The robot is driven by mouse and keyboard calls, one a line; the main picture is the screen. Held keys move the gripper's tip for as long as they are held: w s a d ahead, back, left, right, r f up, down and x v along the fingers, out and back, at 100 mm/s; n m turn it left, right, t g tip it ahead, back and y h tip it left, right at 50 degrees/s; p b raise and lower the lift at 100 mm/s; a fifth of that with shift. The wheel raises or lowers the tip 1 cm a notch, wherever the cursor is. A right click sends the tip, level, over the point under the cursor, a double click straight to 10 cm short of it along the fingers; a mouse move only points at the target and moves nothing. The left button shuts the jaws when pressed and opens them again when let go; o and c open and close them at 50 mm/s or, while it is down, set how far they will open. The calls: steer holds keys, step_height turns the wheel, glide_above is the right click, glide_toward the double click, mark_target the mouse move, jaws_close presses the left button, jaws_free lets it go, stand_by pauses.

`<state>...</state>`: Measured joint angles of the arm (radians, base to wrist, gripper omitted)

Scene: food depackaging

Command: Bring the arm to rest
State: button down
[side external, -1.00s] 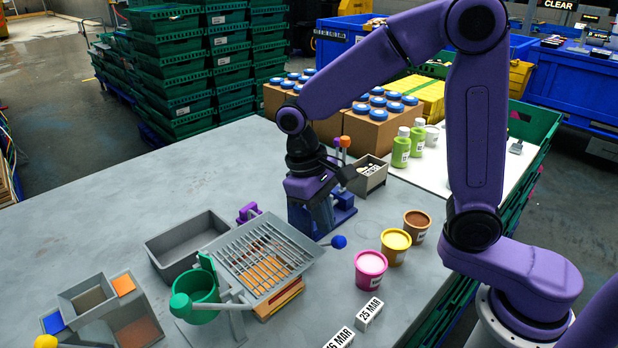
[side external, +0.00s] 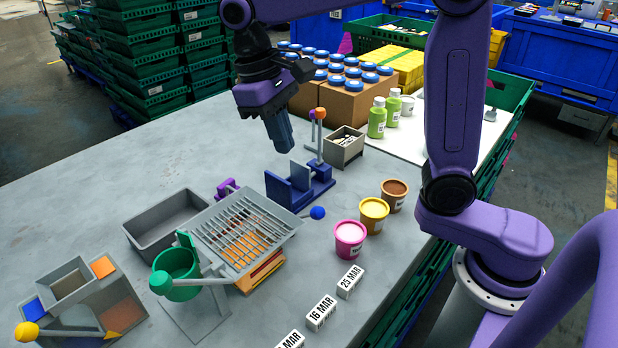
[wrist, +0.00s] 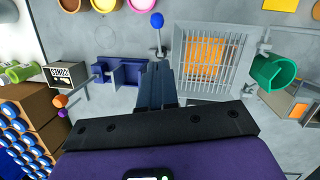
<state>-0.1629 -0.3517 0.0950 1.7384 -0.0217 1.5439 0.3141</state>
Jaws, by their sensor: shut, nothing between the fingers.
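My gripper (side external: 281,143) hangs above the table, fingers pointing down, shut with nothing held. In the side view it is above and left of the blue fixture (side external: 300,186), clear of it. In the wrist view my gripper (wrist: 157,70) shows its fingers together, between the blue fixture (wrist: 124,74) and the slotted grate (wrist: 205,62). The table (side external: 110,185) lies beneath. My arm is raised, with the upper links partly cut off at the top of the side view.
The slotted grate (side external: 240,232), green cup (side external: 177,273) and grey bin (side external: 165,229) stand left of the fixture. Pink (side external: 349,240), yellow (side external: 373,215) and brown (side external: 394,195) tubs stand to its right. Cartons (side external: 353,104) with blue-lidded jars are behind.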

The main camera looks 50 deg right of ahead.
steer(key=s+d+f+n, duration=0.3)
steer(key=s, duration=0.4)
steer(key=s+d+f+n+t+y, duration=0.1)
steer(key=s+d+f+n, duration=0.2)
steer(key=s, duration=0.4)
steer(key=s+d+f+n+t+y, duration=0.1)
steer(key=s+d+f+n, duration=0.3)
steer(key=s, duration=0.3)
